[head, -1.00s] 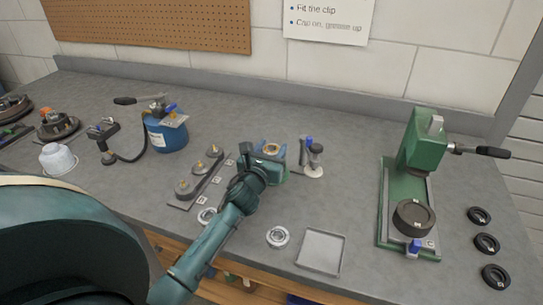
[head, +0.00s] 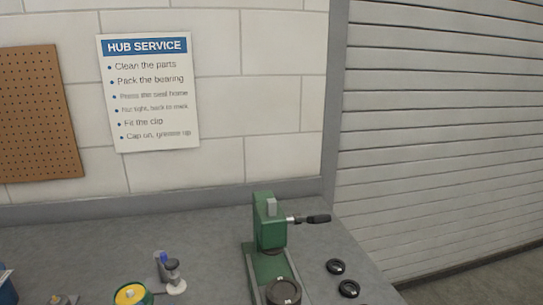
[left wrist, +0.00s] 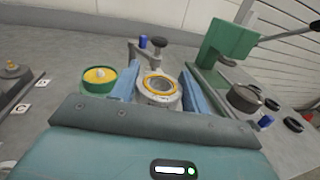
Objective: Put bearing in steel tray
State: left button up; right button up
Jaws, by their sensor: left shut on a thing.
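My left gripper (left wrist: 160,90) shows in the left wrist view, with blue fingers shut on the bearing (left wrist: 158,88). The bearing is a pale metal ring with an orange-yellow band inside its rim. It appears held above the bench, to the right of a green tub of yellow grease (left wrist: 98,78). The tub also shows at the bottom edge of the head view (head: 132,295). The steel tray is outside both current views. My left gripper is outside the head view, and my right gripper is in neither view.
A green press (head: 265,222) with a dark round block (head: 284,292) stands on the bench (head: 215,245). Black rings (head: 336,266) lie to its right. A small stand with a blue part (head: 172,275) is left of the press. A shutter (head: 440,130) is at the right.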

pick_arm(q)
jog(key=s+d+r, duration=0.2)
jog(key=s+d, duration=0.1)
jog(key=s, duration=0.2)
jog(key=shift+h, duration=0.3)
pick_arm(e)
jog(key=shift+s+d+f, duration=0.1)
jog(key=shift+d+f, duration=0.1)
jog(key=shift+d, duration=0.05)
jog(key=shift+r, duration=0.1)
pick_arm(q)
jog(key=w+a+n+y+b, duration=0.1)
jog(key=w+a+y, duration=0.3)
jog(key=w+a, duration=1.2)
jog(key=shift+w+f+n+g, duration=0.15)
jog(key=shift+w+n+g, duration=0.15)
jog(key=shift+w+n, duration=0.7)
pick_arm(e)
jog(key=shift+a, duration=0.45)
pick_arm(q)
jog(key=shift+w+f+b, duration=0.1)
jog(key=shift+w+b, duration=0.05)
jog(key=shift+b, duration=0.15)
